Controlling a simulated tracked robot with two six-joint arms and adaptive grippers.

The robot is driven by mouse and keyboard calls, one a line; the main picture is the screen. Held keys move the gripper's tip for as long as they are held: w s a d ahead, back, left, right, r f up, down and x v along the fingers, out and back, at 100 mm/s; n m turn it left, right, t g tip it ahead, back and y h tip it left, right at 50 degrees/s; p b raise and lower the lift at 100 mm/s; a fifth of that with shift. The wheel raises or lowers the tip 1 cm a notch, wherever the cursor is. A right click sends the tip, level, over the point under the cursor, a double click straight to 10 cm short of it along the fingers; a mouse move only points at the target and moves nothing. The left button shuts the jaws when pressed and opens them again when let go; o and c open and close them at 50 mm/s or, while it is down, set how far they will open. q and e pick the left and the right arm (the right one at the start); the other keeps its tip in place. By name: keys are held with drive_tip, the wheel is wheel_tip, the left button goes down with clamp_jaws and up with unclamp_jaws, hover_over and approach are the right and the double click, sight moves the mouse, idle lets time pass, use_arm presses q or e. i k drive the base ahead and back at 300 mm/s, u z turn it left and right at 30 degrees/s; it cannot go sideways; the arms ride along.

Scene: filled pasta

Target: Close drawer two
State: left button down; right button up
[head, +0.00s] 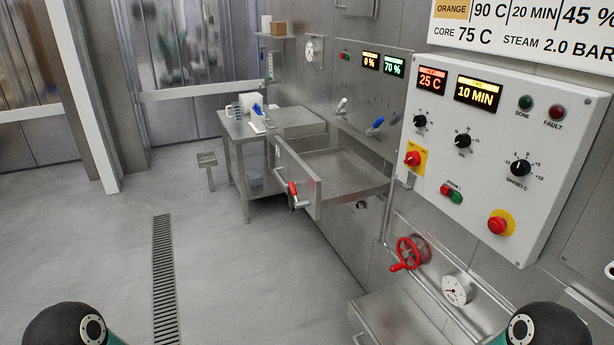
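A steel drawer (313,190) stands pulled out of the steel machine wall in the middle of the head view. Its inside (345,170) looks empty. Its front plate carries a lever handle with a red grip (293,188). A small mark on the front plate is too small to read, so I cannot tell the drawer's number. Neither of my grippers is in view. Only rounded dark parts of my arms show at the bottom left and bottom right corners, well apart from the drawer.
A white control panel (470,215) with knobs and displays is on the right. Below it are a red handwheel (408,252), a gauge (457,289) and a steel ledge (400,318). A steel table (236,128) stands behind the drawer. The floor left of the drawer is clear, with a drain grate (164,280).

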sight(327, 178)
drive_tip(key=z, duration=0.05)
drive_tip(key=k, duration=0.7)
drive_tip(key=u, duration=0.25)
drive_tip(key=i, duration=2.9)
drive_tip(key=z, duration=0.55)
